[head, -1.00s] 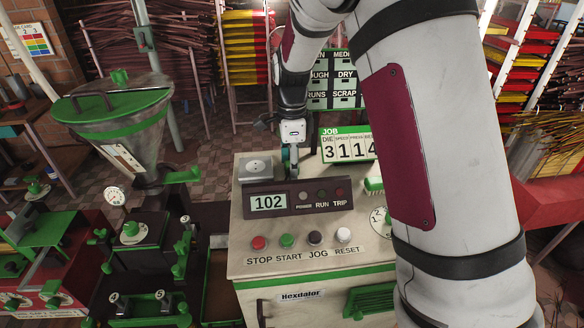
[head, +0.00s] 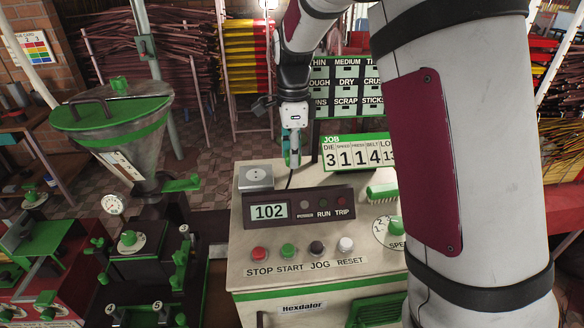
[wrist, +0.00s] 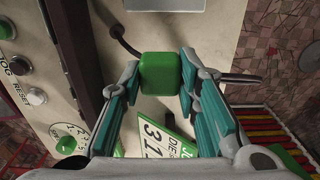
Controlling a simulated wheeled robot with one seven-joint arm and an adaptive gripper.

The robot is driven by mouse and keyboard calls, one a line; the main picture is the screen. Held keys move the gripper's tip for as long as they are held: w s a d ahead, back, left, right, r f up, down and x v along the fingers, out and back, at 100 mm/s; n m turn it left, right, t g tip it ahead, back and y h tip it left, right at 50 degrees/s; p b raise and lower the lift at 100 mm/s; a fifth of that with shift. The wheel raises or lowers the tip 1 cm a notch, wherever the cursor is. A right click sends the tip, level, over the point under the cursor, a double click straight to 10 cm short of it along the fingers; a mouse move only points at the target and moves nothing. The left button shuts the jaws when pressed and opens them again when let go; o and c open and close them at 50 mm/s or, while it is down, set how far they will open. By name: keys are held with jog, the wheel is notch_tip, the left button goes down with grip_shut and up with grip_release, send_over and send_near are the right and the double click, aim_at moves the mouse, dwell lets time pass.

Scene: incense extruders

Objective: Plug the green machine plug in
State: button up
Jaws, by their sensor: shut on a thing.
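My gripper (wrist: 160,75) is shut on the green plug (wrist: 162,72), a rounded block held between the teal finger pads in the wrist view. A dark cord (wrist: 124,40) runs from the plug. In the head view my gripper (head: 292,155) is above the back of the cream machine top, and the cord (head: 290,179) hangs below it. The grey socket box (head: 256,178) stands on the machine's back left corner, left of and lower than my gripper. The plug is apart from the socket box. Its prongs cannot be made out.
The dark display console (head: 298,208) reading 102 stands in front of the socket box. A JOB number board (head: 358,152) and a green-backed brush (head: 383,188) are to the right. The green-lidded hopper (head: 115,112) stands to the left.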

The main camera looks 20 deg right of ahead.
jog(key=shift+r, duration=2.3)
jog(key=p, duration=0.2)
send_near(256, 175)
jog(key=shift+r, duration=0.1)
jog(key=shift+f+b, duration=0.4)
jog(key=shift+f, duration=2.5)
jog(key=shift+f+p, duration=0.3)
jog(key=shift+f, duration=0.3)
